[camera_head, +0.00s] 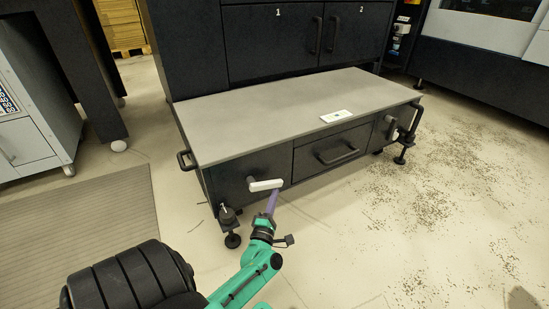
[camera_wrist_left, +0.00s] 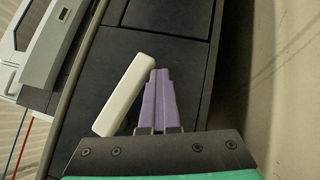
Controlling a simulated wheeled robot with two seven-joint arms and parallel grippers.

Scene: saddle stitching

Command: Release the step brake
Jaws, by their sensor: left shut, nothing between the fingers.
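A step unit (camera_head: 290,108) with a grey top and dark front stands before the dark cabinet. A white brake lever (camera_head: 266,185) sticks out at the left of its front. My left gripper (camera_head: 273,192), with purple fingers, comes up from below and its tips are close to the lever's right end. In the left wrist view the white lever (camera_wrist_left: 124,95) lies tilted just left of the shut, empty purple fingers (camera_wrist_left: 158,78). I cannot tell whether they touch. My right gripper is not in view.
A black drawer handle (camera_head: 338,157) and a second lever (camera_head: 391,121) are further right on the step's front. Leveling feet (camera_head: 232,240) stand at its corners. A mat (camera_head: 85,215) lies at left. The floor in front is open, with scattered specks at right.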

